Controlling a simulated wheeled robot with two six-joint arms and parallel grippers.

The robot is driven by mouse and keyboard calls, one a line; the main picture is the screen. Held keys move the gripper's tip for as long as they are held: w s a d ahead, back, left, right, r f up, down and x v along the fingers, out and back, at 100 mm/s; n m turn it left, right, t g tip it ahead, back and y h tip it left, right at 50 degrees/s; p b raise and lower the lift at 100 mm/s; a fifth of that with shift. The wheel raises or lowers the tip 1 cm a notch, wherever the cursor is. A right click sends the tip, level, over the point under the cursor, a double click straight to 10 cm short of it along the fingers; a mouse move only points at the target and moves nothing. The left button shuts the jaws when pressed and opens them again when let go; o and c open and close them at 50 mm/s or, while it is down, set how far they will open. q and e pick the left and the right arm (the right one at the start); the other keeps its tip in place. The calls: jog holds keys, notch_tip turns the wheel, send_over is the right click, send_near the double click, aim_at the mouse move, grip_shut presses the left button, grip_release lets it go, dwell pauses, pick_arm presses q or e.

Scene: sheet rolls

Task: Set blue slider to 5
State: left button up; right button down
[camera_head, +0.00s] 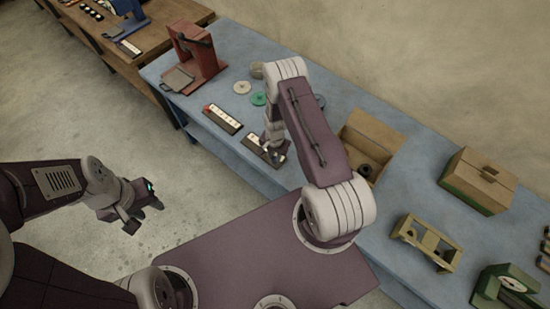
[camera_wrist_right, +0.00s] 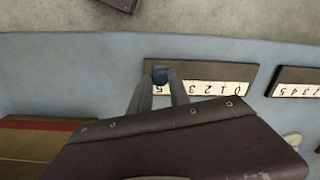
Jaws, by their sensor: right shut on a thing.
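The blue slider's knob (camera_wrist_right: 160,75) sits in a dark slot at the left end of its white number strip (camera_wrist_right: 215,88) in the right wrist view. The digit beside the knob looks like a 5; part of the strip is hidden by a finger. My right gripper (camera_wrist_right: 159,80) is shut on the knob, a finger on either side. In the head view my right gripper (camera_head: 273,153) is down at the strip (camera_head: 256,141) near the table's front edge, and the knob is hidden there. My left gripper (camera_head: 138,212) looks open and empty, over the floor.
A second number strip with a red knob (camera_head: 222,119) lies beside the first on the blue table (camera_head: 237,166). Discs (camera_head: 242,87), a red stand (camera_head: 195,58), an open cardboard box (camera_head: 371,139) and a wooden frame (camera_head: 426,240) also stand on the table.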

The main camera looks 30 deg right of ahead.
jog(key=shift+s+d, duration=0.1)
jog(key=shift+s, duration=0.45)
jog(key=shift+w+g, duration=0.2)
jog(key=shift+g, duration=0.1)
jog(key=c, duration=1.6)
grip_release()
jog(key=shift+w+a+f, duration=0.15)
jog(key=shift+a+f, duration=0.05)
jog(key=shift+a, duration=0.05)
jog(key=shift+c, duration=0.2)
jog(key=o, duration=0.4)
jog(key=shift+o, duration=0.2)
jog(key=shift+s+d+r, duration=0.15)
jog(key=shift+s+d, duration=0.1)
jog(key=shift+d, duration=0.05)
jog(key=shift+w+a+r, duration=0.1)
jog(key=shift+w+r, duration=0.15)
jog(key=shift+r, duration=0.15)
pick_arm(q)
jog(key=shift+w+a+f+b, duration=0.1)
jog(key=shift+w+f+b, duration=0.15)
jog(key=shift+f+b, duration=0.35)
jog(key=shift+w+a+f+b, duration=0.1)
jog(key=shift+w+f+b, duration=0.15)
jog(key=shift+f+b, duration=0.35)
pick_arm(e)
notch_tip(320, 180, up, 8)
jog(key=shift+s, duration=0.3)
jog(key=shift+r, duration=0.1)
